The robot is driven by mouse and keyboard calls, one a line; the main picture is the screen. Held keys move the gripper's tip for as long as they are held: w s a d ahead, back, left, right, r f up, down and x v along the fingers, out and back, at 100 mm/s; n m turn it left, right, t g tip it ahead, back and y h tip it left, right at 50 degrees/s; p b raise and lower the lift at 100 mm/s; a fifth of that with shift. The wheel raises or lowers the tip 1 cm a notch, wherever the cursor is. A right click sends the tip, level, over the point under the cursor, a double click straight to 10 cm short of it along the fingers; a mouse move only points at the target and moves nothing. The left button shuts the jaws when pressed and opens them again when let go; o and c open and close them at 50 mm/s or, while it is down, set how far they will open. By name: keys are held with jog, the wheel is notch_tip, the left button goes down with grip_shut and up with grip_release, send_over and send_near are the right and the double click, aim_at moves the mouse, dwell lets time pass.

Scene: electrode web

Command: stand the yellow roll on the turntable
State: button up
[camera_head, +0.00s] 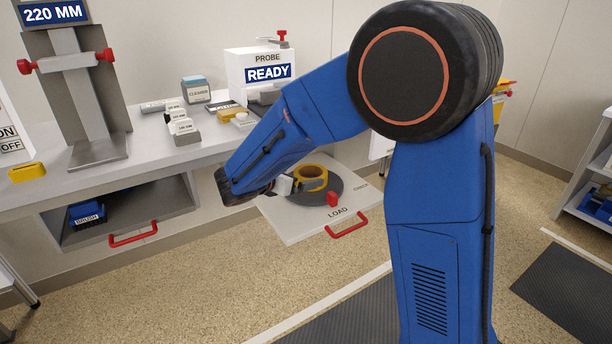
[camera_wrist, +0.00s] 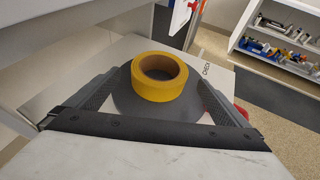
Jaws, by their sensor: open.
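The yellow roll (camera_head: 311,176) stands on the dark round turntable (camera_head: 325,194) of the pulled-out white drawer marked LOAD. In the wrist view the roll (camera_wrist: 159,77) shows its open top, and the turntable (camera_wrist: 130,100) shows around its base. My gripper (camera_head: 287,185) is at the left side of the roll in the head view. In the wrist view its two fingers are spread, one to each side of the roll, with gaps between them and the roll. The roll looks upright. The far side of its base is hidden.
The drawer (camera_head: 290,228) has a red handle (camera_head: 348,229) and a red knob (camera_head: 332,199) near its front. The white bench (camera_head: 130,160) stands behind and left, with several small blocks and a PROBE box (camera_head: 262,72).

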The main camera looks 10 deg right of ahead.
jog(key=shift+v, duration=2.2)
jog(key=s+d+r+m+g+y, duration=0.2)
jog(key=s+d+m+g+y, duration=0.3)
jog(key=s+d+m, duration=1.05)
jog(key=s+f+m+t+y, duration=0.1)
jog(key=s+m+y, duration=0.4)
jog(key=s, duration=1.5)
jog(key=m, duration=0.5)
jog(key=shift+s+f+m, duration=0.2)
jog(key=shift+f+m, duration=0.15)
